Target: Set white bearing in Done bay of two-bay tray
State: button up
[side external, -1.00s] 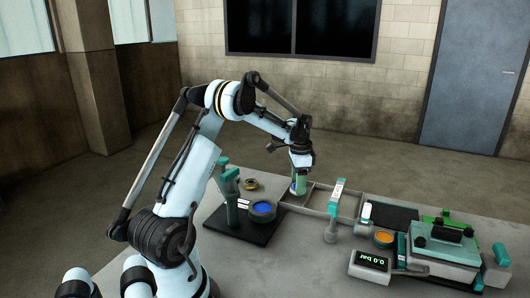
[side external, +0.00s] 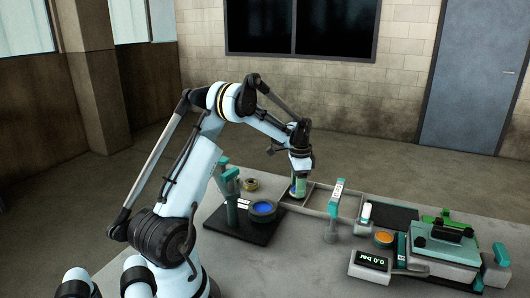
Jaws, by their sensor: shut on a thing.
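The two-bay tray (side external: 308,210) is a grey open frame at the middle back of the bench, split by a divider. My gripper (side external: 299,188) points down at the tray's left bay. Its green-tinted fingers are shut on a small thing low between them. I take this to be the white bearing, but it is mostly hidden and too small to make out. I cannot tell whether it touches the tray floor. The right bay looks empty. No Done marking is readable from this view.
Left of the tray, a teal press with a blue disc (side external: 263,207) stands on a black base. A brass ring (side external: 250,184) lies behind it. A gauge display (side external: 371,262) and an orange disc (side external: 384,238) are further right.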

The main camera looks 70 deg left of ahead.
jog(key=shift+f, duration=0.35)
jog(key=o, duration=1.3)
jog(key=shift+r, duration=3.55)
jog(key=shift+r, duration=2)
